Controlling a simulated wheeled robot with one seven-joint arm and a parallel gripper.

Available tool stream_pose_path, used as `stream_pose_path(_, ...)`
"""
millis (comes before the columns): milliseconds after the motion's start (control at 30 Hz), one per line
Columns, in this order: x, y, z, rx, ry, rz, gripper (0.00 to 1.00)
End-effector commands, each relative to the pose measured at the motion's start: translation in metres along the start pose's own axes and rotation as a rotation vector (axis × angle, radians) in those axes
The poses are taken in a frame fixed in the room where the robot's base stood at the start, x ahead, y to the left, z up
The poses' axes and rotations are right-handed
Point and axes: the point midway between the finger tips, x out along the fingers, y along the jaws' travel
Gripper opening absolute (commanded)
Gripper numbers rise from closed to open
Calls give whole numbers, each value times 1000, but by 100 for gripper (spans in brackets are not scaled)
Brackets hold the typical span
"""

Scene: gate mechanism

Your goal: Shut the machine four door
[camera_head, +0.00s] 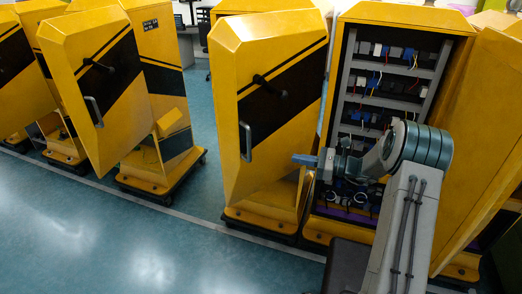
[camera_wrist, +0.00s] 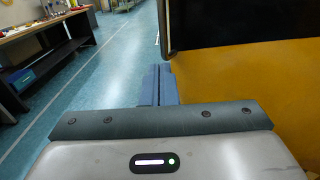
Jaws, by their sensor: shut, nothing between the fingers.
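Yellow machines stand in a row, and I see no readable number marking machine four. One cabinet (camera_head: 408,66) is wide open, with shelves of wires and parts showing. A tall yellow panel (camera_head: 485,150), seemingly its swung-out door, stands at the right. Left of the open cabinet is a yellow door (camera_head: 243,78) with a black band and a grey handle (camera_head: 246,142). My gripper (camera_head: 297,159) is shut and empty, pointing left in front of the gap between that door and the open cabinet. In the wrist view its blue fingers (camera_wrist: 158,84) are together beside a yellow panel (camera_wrist: 260,85).
Another yellow door (camera_head: 85,60) with a handle stands swung out at the left. Blue floor (camera_head: 130,240) is clear in front of the machines. A workbench (camera_wrist: 45,45) stands at the left in the wrist view, with an open aisle (camera_wrist: 120,60) beside it.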

Motion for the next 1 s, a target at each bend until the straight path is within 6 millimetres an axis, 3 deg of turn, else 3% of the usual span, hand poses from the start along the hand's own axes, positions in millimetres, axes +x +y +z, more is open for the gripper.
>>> stream_pose_path(233, 17, -5, 0, 16, -21, -12, 0)
stream_pose_path(700, 112, -6, 3, 15, -18, -12, 0)
stream_pose_path(1000, 136, -7, 1, 14, -17, -14, 0)
